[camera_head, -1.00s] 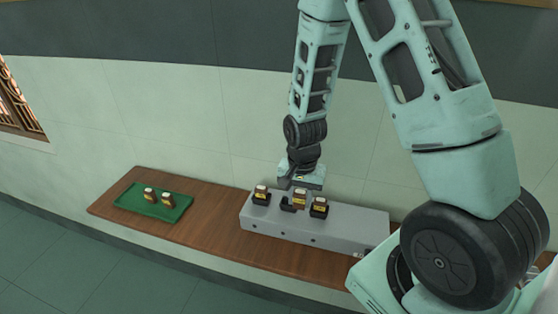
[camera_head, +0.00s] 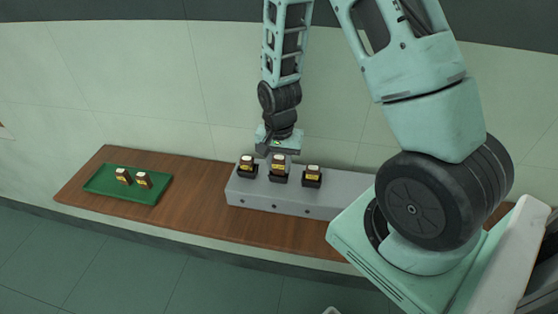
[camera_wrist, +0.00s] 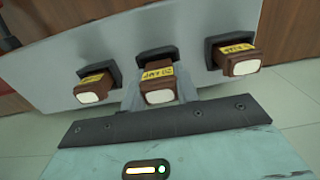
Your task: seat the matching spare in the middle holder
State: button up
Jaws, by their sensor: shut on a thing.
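The grey holder block (camera_head: 300,206) carries three black holders in a row. My gripper (camera_head: 279,156) is above the middle holder (camera_head: 277,178) and shut on a brown spare (camera_head: 279,165) with a yellow label and pale top. The spare stands in line with the middle holder and looks to be in it; its full depth is hidden. In the wrist view the held spare (camera_wrist: 160,84) lies between the fingers, with the middle holder (camera_wrist: 157,54) behind it. The left holder has a similar brown piece (camera_head: 247,162), and the right holder has another (camera_head: 313,172).
A green tray (camera_head: 105,182) at the bench's left end holds two similar brown pieces (camera_head: 122,175) (camera_head: 143,180). The wooden bench (camera_head: 200,190) is bare between tray and block. A pale wall (camera_head: 130,100) rises close behind the bench.

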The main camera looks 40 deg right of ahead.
jog(key=shift+f, duration=0.4)
jog(key=shift+s+a+f, duration=0.1)
jog(key=shift+s+f, duration=0.1)
jog(key=shift+s, duration=0.1)
dwell(0.8)
jog(key=shift+r, duration=0.2)
jog(key=shift+w+r+p, duration=0.2)
jog(key=shift+r+p, duration=0.4)
jog(key=shift+r, duration=0.15)
jog(key=shift+w, duration=0.1)
jog(key=shift+f+b, duration=0.4)
jog(key=shift+f, duration=0.25)
dwell(1.3)
jog(key=shift+r+p, duration=0.4)
jog(key=shift+r, duration=0.15)
jog(key=shift+f+b, duration=0.65)
jog(key=shift+f, duration=0.2)
dwell(0.7)
